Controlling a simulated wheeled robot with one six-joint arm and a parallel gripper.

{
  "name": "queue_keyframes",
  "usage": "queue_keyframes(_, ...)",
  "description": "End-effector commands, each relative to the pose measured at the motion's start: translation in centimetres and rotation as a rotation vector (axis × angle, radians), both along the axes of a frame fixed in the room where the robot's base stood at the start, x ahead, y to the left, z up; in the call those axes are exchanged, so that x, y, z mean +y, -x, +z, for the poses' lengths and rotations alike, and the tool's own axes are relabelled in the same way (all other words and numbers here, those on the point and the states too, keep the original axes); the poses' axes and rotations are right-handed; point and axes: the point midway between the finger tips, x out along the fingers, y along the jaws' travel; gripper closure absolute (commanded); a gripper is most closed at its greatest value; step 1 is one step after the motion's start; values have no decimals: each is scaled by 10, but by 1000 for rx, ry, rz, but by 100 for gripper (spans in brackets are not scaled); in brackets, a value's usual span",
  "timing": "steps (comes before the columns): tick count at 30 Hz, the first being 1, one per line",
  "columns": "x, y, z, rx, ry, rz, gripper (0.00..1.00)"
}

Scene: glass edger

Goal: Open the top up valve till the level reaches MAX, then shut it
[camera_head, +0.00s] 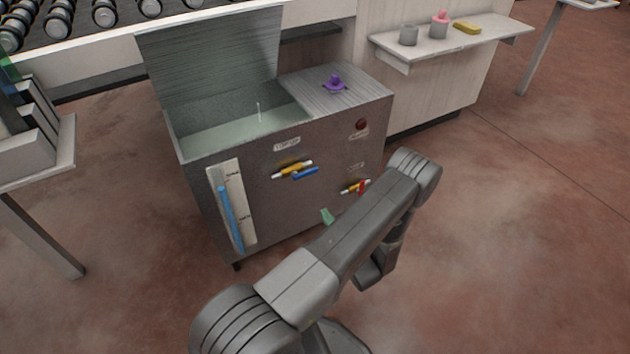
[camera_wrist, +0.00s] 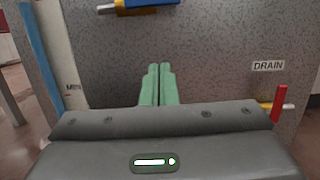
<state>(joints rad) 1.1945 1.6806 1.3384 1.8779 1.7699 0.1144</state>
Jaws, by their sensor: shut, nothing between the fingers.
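The top up valve (camera_head: 293,169) on the grey tank's front has a yellow body, a white pipe and a blue handle (camera_head: 305,173). The blue handle lies roughly along the pipe. It also shows at the top edge of the wrist view (camera_wrist: 152,3), partly cut off. The level gauge (camera_head: 232,205) at the left has a blue column whose top stands slightly below the upper mark. My gripper (camera_wrist: 160,68) has green fingers, shut and empty, below the top up valve. The fingertips also show in the head view (camera_head: 327,215), touching nothing I can make out.
The drain valve (camera_head: 362,187), with a red upright handle, is right of my gripper. A red button (camera_head: 361,125) is above it. A thin pale vertical line (camera_head: 258,112) stands in the open tank. A purple knob (camera_head: 335,84) is on top. A shelf (camera_head: 440,45) is behind right.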

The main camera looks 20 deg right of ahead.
Motion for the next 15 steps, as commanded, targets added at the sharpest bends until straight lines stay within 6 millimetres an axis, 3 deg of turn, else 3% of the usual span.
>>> queue_keyframes(15,-3,-2,-1,-11,-7,-15,100)
